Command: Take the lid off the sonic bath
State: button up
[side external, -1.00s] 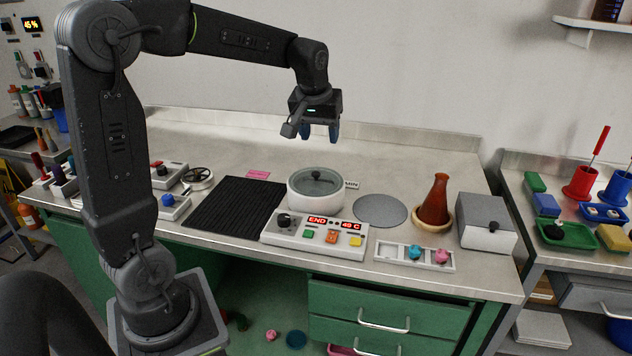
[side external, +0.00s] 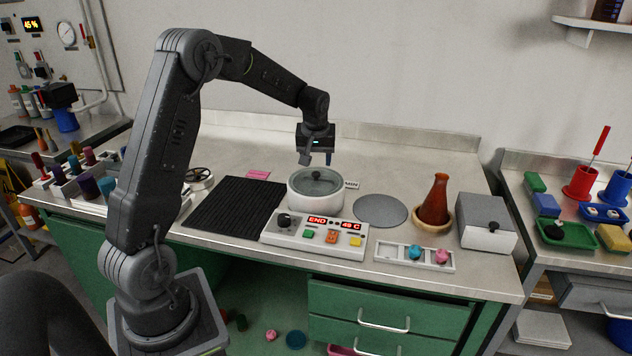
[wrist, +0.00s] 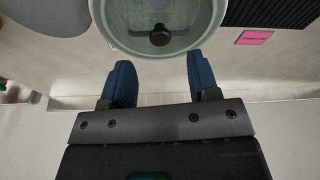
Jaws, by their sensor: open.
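The sonic bath (side external: 316,202) is a round white tub behind a control panel with a red display reading END and 49 C. Its grey, see-through lid (side external: 324,186) lies on top and has a dark round knob (side external: 316,175). In the wrist view the lid (wrist: 190,38) and its knob (wrist: 160,36) show at the top middle. My gripper (side external: 318,161) is open and empty, above and a little behind the lid, apart from it. In the wrist view its blue fingers (wrist: 162,82) are spread, with the knob beyond the gap between them.
A black ribbed mat (side external: 236,207) lies left of the bath. A grey disc (side external: 380,210) lies right of it, then an amber flask (side external: 435,202) on a ring and a grey box (side external: 486,222). A tray (side external: 414,257) with coloured pieces is in front. The back bench is clear.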

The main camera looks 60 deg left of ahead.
aim_at(316, 173)
jog(key=x, duration=0.5)
jog(key=shift+s+f, duration=0.15)
grip_shut()
dwell(0.4)
